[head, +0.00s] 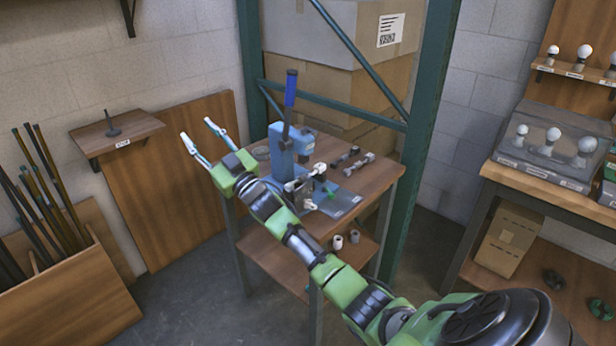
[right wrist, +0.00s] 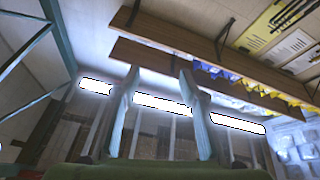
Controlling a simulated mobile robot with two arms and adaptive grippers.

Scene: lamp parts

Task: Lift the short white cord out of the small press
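The small blue press (head: 281,150) stands on the small wooden table, its dark blue lever handle (head: 291,88) pointing up. White pieces that may be the short white cord (head: 310,204) show low at the front of the press, next to a grey block. My arm lies close in front, and I cannot tell how the cord sits in the press. My right gripper (head: 198,130) is open and empty, left of the press and raised above the table's left edge. In the right wrist view its two fingers (right wrist: 160,72) are apart with nothing between them. My left gripper is not in view.
Dark pieces with white ends (head: 360,164) lie on the table (head: 376,180) right of the press. A green rack post (head: 425,120) and boxes (head: 370,90) stand behind. A wall shelf (head: 117,132) is at left. A bench with bulbs (head: 545,180) is at right.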

